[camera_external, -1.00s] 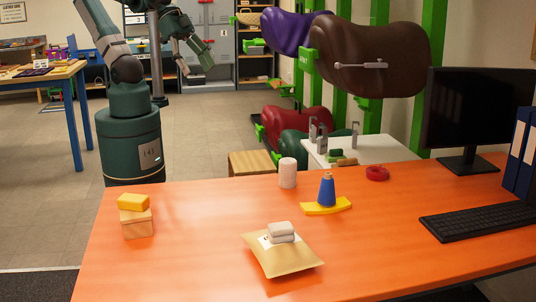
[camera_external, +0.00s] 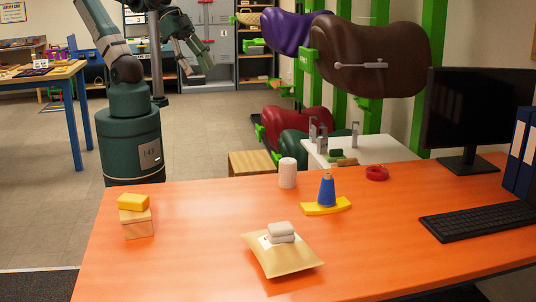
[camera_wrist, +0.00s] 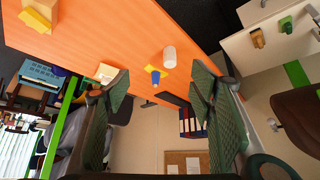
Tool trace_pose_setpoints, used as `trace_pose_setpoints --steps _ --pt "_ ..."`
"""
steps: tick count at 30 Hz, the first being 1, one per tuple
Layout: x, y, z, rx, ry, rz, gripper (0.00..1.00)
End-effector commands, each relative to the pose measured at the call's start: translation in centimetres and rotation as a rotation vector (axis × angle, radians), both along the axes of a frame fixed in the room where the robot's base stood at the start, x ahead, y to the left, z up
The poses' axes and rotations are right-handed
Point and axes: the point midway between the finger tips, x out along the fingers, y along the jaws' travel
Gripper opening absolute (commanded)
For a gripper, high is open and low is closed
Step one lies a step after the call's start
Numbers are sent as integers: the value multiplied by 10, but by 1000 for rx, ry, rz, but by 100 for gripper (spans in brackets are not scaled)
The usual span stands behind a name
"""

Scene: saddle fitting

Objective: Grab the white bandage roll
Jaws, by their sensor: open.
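The white bandage roll (camera_external: 287,172) appears to be the upright white cylinder near the far edge of the orange table. It also shows in the wrist view (camera_wrist: 169,57), above the space between my fingers. My gripper (camera_external: 193,66) is in the air beyond the table, up and left of the roll in the external view, well apart from it. In the wrist view my gripper (camera_wrist: 160,82) has its two green-padded fingers spread wide with nothing between them.
Right of the roll stands a blue cone (camera_external: 327,190) on a yellow curved piece (camera_external: 318,208). A padded envelope (camera_external: 283,259) bears pale stacked pieces (camera_external: 281,232). A yellow block (camera_external: 133,202) sits on a wooden box (camera_external: 137,224). A red ring (camera_external: 377,173), keyboard (camera_external: 478,221) and monitor (camera_external: 475,110) are right.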

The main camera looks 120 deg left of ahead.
Motion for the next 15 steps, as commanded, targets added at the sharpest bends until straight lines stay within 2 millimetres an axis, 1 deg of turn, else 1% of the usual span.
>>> trace_pose_setpoints --steps 8,15 --pt "15 1 3 -32 25 51 54" --pt "40 4 6 -89 70 143 54"
